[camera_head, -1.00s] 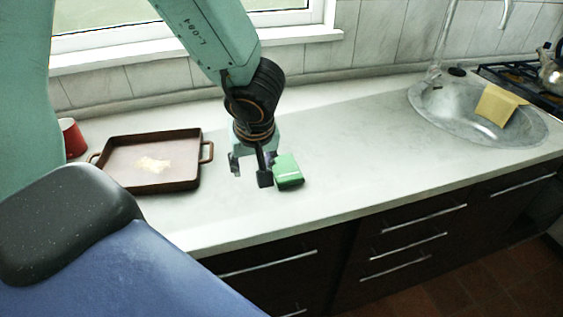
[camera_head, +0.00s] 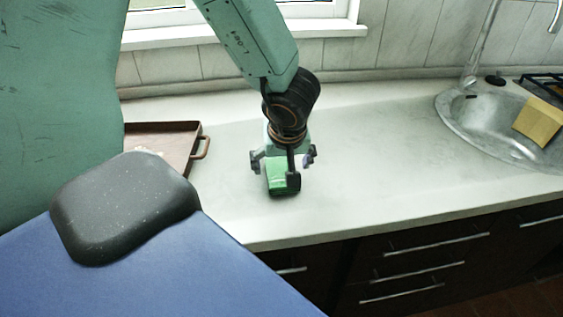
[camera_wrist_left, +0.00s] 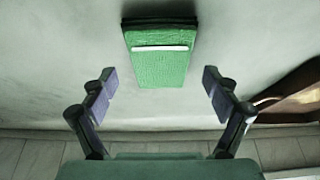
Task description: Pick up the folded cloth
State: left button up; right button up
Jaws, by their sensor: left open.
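The folded cloth (camera_head: 279,179) is a small green block on the pale worktop, partly hidden behind my left gripper in the head view. In the left wrist view the cloth (camera_wrist_left: 158,68) is green with a white stripe and dark edges. My left gripper (camera_head: 275,170) is open and empty, pointing down at the cloth. In the wrist view the fingertips of my left gripper (camera_wrist_left: 158,84) stand wide apart, with the cloth between and beyond them. I see no contact; the height gap is hard to judge. My right gripper is not in view.
A brown tray (camera_head: 186,161) with a handle lies left of the cloth, partly hidden by my body; it also shows in the wrist view (camera_wrist_left: 290,97). A sink (camera_head: 462,112) with a yellow cloth (camera_head: 538,122) is at the right. The worktop between is clear.

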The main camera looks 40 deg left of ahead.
pick_arm(q)
jog(key=shift+a+f, duration=0.15)
jog(key=shift+f, duration=0.55)
jog(key=shift+a+f, duration=0.1)
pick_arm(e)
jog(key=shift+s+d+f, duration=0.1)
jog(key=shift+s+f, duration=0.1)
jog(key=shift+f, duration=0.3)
pick_arm(q)
jog(key=shift+d, duration=0.2)
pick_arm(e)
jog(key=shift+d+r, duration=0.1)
pick_arm(q)
jog(key=shift+a+f, duration=0.15)
jog(key=shift+f, duration=0.05)
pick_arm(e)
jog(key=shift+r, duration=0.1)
pick_arm(q)
jog(key=c, duration=1.3)
jog(key=shift+c, duration=0.2)
